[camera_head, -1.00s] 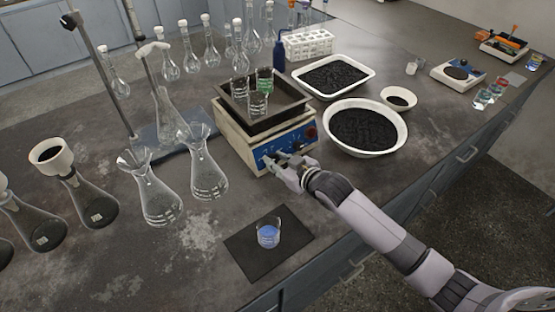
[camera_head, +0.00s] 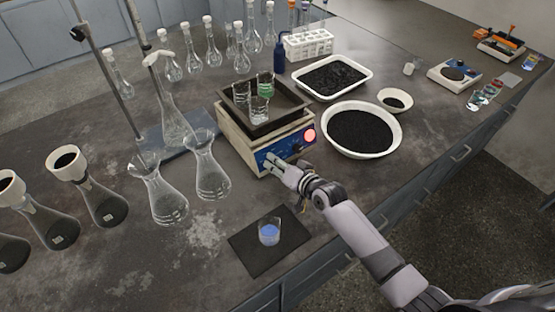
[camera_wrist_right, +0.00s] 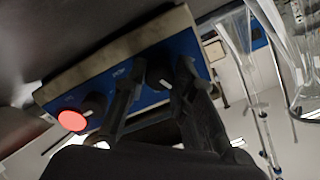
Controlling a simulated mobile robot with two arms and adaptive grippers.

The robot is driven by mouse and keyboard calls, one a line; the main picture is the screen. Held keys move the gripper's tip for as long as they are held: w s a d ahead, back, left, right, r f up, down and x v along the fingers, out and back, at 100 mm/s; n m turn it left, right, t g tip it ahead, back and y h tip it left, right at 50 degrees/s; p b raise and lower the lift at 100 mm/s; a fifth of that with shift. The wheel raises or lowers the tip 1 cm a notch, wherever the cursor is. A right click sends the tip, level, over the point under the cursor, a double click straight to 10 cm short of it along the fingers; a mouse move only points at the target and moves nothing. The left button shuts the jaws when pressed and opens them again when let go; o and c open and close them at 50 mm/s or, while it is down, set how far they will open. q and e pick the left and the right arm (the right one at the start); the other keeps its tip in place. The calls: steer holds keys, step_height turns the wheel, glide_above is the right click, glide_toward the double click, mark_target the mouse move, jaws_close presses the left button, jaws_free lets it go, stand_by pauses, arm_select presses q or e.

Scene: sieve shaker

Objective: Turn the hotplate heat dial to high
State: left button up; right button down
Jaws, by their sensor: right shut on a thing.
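The hotplate (camera_head: 243,148) is a cream box with a blue front panel (camera_head: 299,143), and a dark tray rests on top of it. A round light (camera_head: 309,135) at the panel's right end glows bright red. My right gripper (camera_head: 270,165) is at the left part of the panel. In the right wrist view its fingers (camera_wrist_right: 158,78) are around a dark dial (camera_wrist_right: 160,78), shut on it. A second dark knob (camera_wrist_right: 95,103) sits beside the red light (camera_wrist_right: 72,120). My left gripper is not in view.
The dark tray (camera_head: 294,105) holds several beakers. Glass flasks (camera_head: 207,170) stand left of the hotplate. A white bowl of black grains (camera_head: 361,132) is close on its right. A beaker of blue liquid (camera_head: 269,231) stands on a dark mat (camera_head: 249,253) in front.

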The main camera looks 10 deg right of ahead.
steer(key=m+p, duration=0.1)
steer(key=m, duration=0.3)
steer(key=shift+r+m+p, duration=0.1)
steer(key=shift+m+p, duration=0.25)
steer(key=shift+m, duration=0.05)
steer(key=m+p, duration=0.2)
steer(key=m, duration=0.3)
steer(key=shift+a+m, duration=0.1)
steer(key=shift+m, duration=0.2)
steer(key=m+p, duration=0.1)
steer(key=m, duration=0.3)
steer(key=shift+r+m+h+p, duration=0.1)
steer(key=shift+m+h+p, duration=0.2)
steer(key=shift+p, duration=0.1)
steer(key=m+p, duration=0.2)
steer(key=m, duration=0.2)
steer(key=shift+m, duration=0.4)
steer(key=c, duration=1.3)
jaws_free()
steer(key=shift+s, duration=0.1)
